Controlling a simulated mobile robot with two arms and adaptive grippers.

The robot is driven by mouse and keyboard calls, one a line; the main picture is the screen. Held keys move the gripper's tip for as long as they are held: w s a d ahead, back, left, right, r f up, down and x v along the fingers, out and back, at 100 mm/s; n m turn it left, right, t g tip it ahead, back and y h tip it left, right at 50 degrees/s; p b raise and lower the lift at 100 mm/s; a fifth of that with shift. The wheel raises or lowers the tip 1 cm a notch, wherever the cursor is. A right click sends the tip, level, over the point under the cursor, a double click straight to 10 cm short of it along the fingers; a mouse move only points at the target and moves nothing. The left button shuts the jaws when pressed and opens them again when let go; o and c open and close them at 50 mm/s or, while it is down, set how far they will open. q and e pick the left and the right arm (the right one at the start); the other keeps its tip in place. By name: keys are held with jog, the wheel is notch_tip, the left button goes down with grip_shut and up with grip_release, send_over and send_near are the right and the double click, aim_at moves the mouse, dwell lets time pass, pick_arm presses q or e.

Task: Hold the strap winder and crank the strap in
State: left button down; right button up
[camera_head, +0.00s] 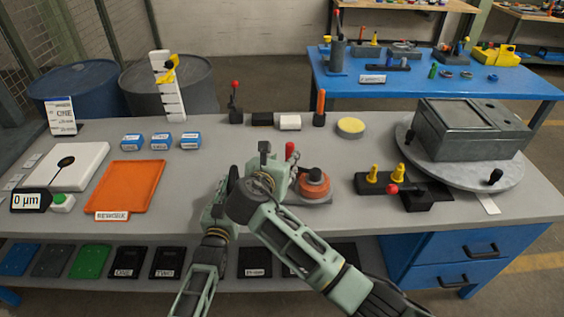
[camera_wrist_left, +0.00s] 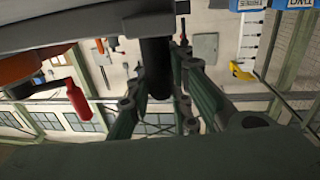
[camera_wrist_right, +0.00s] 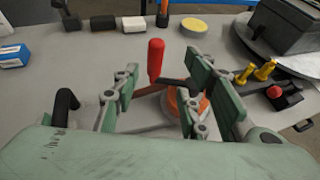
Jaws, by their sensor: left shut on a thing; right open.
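The strap winder has an orange spool (camera_head: 312,184) on a grey plate, at the front middle of the workbench. Its crank has an upright red grip (camera_head: 289,150). My left gripper (camera_head: 226,190) is shut on the winder's black handle; in the left wrist view the handle (camera_wrist_left: 156,62) stands between the fingers. My right gripper (camera_wrist_right: 158,92) is open above the winder, with the red crank grip (camera_wrist_right: 155,58) between its spread fingers. I cannot tell whether they touch it. My arms hide part of the winder, and the strap is not clear.
An orange tray (camera_head: 128,187) lies to the left. A block with yellow pegs and a red knob (camera_head: 392,188) stands close on the right, before a round plate with a grey box (camera_head: 470,130). Small parts line the back. Bare bench lies left of my arms.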

jog(key=shift+s+r, duration=0.1)
jog(key=shift+s, duration=0.2)
jog(key=shift+c, duration=0.4)
jog(key=shift+d, duration=0.15)
jog(key=shift+c, duration=1)
jog(key=d+f+n+y, duration=0.1)
jog(key=s+d+f+n+y, duration=0.1)
jog(key=d, duration=0.1)
jog(key=s+d+f+t+y, duration=0.1)
jog(key=shift+s+d+f+n, duration=0.25)
jog(key=shift+d+f+n, duration=0.05)
jog(key=shift+n, duration=0.1)
grip_shut()
jog(key=s+d+n+y, duration=0.1)
jog(key=s+n+y, duration=0.2)
jog(key=s+y, duration=0.15)
jog(key=r+x, duration=0.1)
jog(key=x, duration=1.1)
jog(key=shift+w+a+n, duration=0.15)
jog(key=shift+a+n, duration=0.05)
jog(key=shift+n, duration=0.1)
